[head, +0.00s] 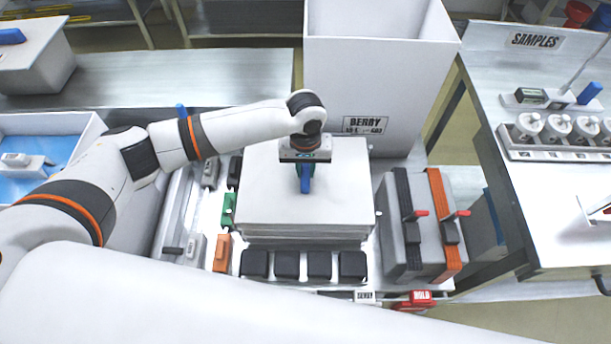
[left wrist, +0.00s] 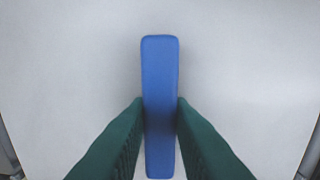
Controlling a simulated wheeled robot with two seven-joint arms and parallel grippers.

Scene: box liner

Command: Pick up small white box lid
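The white lid (head: 340,200) is a flat pale panel with a blue upright handle (head: 306,180). It lies level on top of a pale layered stack in the middle of the head view. My left gripper (head: 306,170) points straight down over the lid, at the handle. In the left wrist view the blue handle (left wrist: 160,75) stands between the green fingers, which press against both its sides. The lid's surface (left wrist: 240,60) fills the background there. My right gripper does not show.
A tall white bin (head: 380,85) stands behind the lid. Black blocks (head: 287,265) line its front, and grey cases with black and orange straps (head: 400,240) stand to the right. Another box with a blue handle (head: 12,37) is at the far left. A samples bench (head: 560,200) is at the right.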

